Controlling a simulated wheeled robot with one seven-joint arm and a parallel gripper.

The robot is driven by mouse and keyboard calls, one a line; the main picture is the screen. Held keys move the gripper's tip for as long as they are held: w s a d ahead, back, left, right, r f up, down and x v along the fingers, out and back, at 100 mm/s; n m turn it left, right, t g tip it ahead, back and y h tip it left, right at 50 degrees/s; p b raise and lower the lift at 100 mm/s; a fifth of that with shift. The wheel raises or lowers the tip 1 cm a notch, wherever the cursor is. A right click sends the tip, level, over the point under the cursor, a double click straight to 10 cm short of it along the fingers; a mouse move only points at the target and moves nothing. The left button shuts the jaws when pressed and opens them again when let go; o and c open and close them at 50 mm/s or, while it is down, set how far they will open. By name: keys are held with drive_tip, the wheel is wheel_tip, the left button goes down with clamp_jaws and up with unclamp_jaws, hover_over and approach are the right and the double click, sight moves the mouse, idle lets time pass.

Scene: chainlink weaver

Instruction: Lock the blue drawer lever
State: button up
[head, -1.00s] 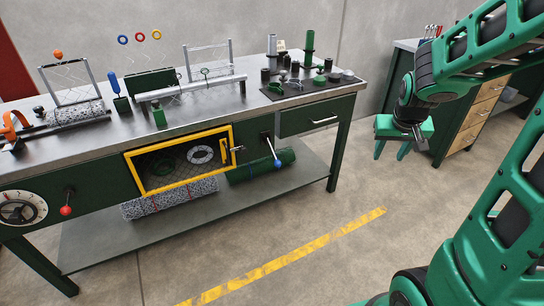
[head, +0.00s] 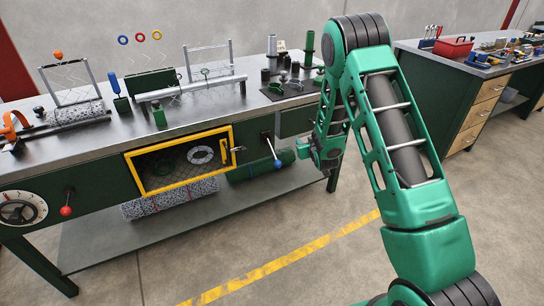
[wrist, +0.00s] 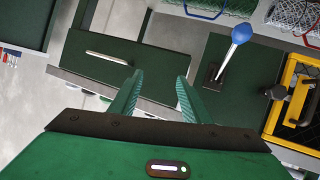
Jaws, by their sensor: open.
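The blue drawer lever (head: 272,151) is on the front of the green workbench, between the yellow-framed mesh door and the drawer. It is a metal rod with a blue ball end, hanging slanted down to the right in the head view. In the wrist view its blue ball (wrist: 241,33) is at the upper right, with its dark base plate below. My gripper (wrist: 155,92) is open and empty, with its fingers in front of the drawer front and left of the lever in the wrist view. In the head view my gripper (head: 304,150) is partly hidden by my arm, right of the lever and apart from it.
The yellow-framed door (head: 180,159) with its latch is left of the lever. The drawer (wrist: 130,67) has a metal handle. A red-knobbed lever (head: 66,210) is at far left. Rolls lie on the lower shelf (head: 110,237). The floor in front is clear.

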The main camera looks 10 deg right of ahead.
sight(278, 163)
drive_tip(key=a+f+n+t+y, duration=0.1)
drive_tip(key=a+f, duration=0.2)
drive_tip(key=f, duration=0.1)
drive_tip(key=a+f+t+y, duration=0.1)
drive_tip(key=a+f, duration=0.3)
drive_tip(key=s+a+f+n+t+y, duration=0.1)
drive_tip(key=a+f+t, duration=0.1)
drive_tip(key=a+f, duration=0.1)
drive_tip(key=shift+a+f+n+y, duration=0.3)
drive_tip(key=shift+a+f+y, duration=0.05)
drive_tip(key=shift+f+y, duration=0.1)
drive_tip(key=w+a, duration=0.1)
drive_tip(key=w, duration=0.9)
drive_tip(key=shift+w+a, duration=0.25)
drive_tip(key=shift+a, duration=0.05)
clamp_jaws()
